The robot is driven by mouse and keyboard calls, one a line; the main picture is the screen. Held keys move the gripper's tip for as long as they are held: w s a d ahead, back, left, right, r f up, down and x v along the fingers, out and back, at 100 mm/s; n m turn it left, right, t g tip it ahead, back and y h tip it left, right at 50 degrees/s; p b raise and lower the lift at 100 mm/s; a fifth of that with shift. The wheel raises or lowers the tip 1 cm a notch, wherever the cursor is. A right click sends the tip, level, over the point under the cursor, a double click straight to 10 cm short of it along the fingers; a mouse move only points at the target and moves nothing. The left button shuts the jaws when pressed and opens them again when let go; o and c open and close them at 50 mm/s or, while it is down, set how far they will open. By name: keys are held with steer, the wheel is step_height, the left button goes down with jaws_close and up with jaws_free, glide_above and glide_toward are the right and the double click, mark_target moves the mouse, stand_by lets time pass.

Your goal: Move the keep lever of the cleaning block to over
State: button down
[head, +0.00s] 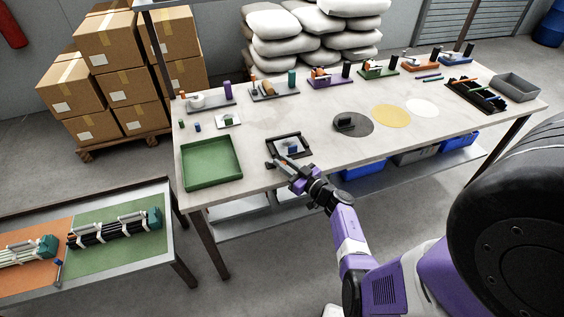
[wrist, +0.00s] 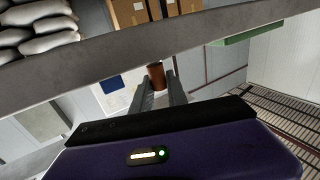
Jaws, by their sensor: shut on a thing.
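A black-framed block (head: 271,146) sits near the front edge of the workbench, with a pale plate and a small blue-green piece inside. I take it for the cleaning block, though no label is readable. My gripper (head: 281,162) is at its front side. In the wrist view my gripper (wrist: 157,84) has its two grey fingers on either side of a brown cylindrical grip (wrist: 156,76), and is shut on it. The grip appears to belong to the keep lever. The rest of the lever is hidden or too small to make out, so its position cannot be told.
A green tray (head: 185,182) lies left of the block. A small plate with a green piece (head: 229,122) is behind it. A dark piece (head: 345,125) stands on a grey disc to the right. Several coloured fixtures line the back.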

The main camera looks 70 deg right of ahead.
steer(key=n+y+b, duration=0.1)
steer(key=d+n+t+y+b, duration=0.1)
steer(key=y+b, duration=0.1)
steer(key=d+n+y+b, duration=0.1)
steer(key=b, duration=0.1)
steer(key=shift+s+f, duration=0.2)
steer(key=shift+f, duration=0.2)
steer(key=n+y+b, duration=0.2)
steer(key=y+b, duration=0.1)
steer(key=shift+w+d+t+y, duration=0.1)
steer(key=shift+d+t+y, duration=0.2)
steer(key=shift+d, duration=0.1)
steer(key=shift+w+d+r+n+y+b, duration=0.15)
steer(key=shift+n+y+b, duration=0.15)
steer(key=shift+y+b, duration=0.25)
steer(key=shift+r+n+y+b, duration=0.1)
steer(key=shift+n+y+b, duration=0.25)
steer(key=shift+b, duration=0.25)
steer(key=shift+r, duration=0.1)
steer(key=shift+y, duration=0.4)
steer(key=c, duration=1.3)
jaws_free()
steer(key=shift+s+d+b, duration=0.15)
steer(key=shift+s, duration=1.1)
steer(key=shift+s+d+b, duration=0.2)
steer(key=shift+s, duration=1.1)
steer(key=shift+s+d+b, duration=0.15)
steer(key=shift+s, duration=1.1)
